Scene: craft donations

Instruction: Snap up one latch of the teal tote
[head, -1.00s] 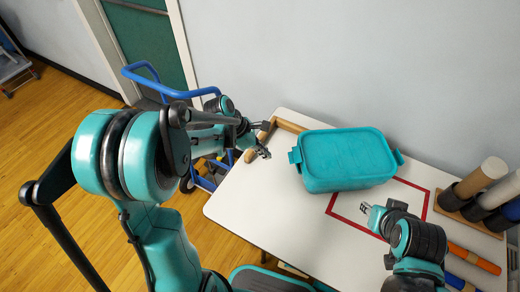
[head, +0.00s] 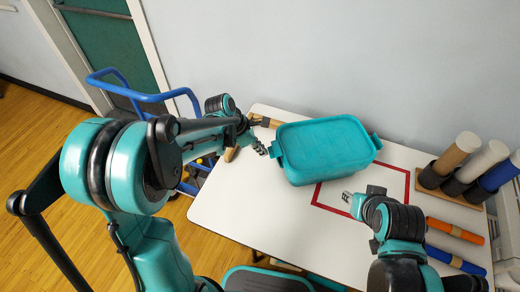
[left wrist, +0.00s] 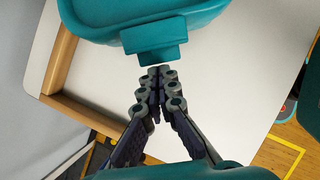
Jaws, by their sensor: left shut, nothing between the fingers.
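The teal tote (head: 325,150) stands upright with its lid on, on the white table. One latch (head: 274,150) juts out from its left end and another latch (head: 376,141) from its right end. My left gripper (head: 262,150) is shut and empty, just left of the left latch. In the left wrist view its fingertips (left wrist: 157,76) are together just below the latch's outer edge (left wrist: 157,54); whether they touch it I cannot tell. My right gripper (head: 348,197) is in front of the tote, apart from it; its jaw opening is too small to judge.
A red outline (head: 408,185) marks the table beside and in front of the tote. A wooden corner piece (left wrist: 85,113) lies left of the tote. A rack of rolls (head: 455,193) and orange and blue rolls (head: 455,231) are at the right. The front-left table is clear.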

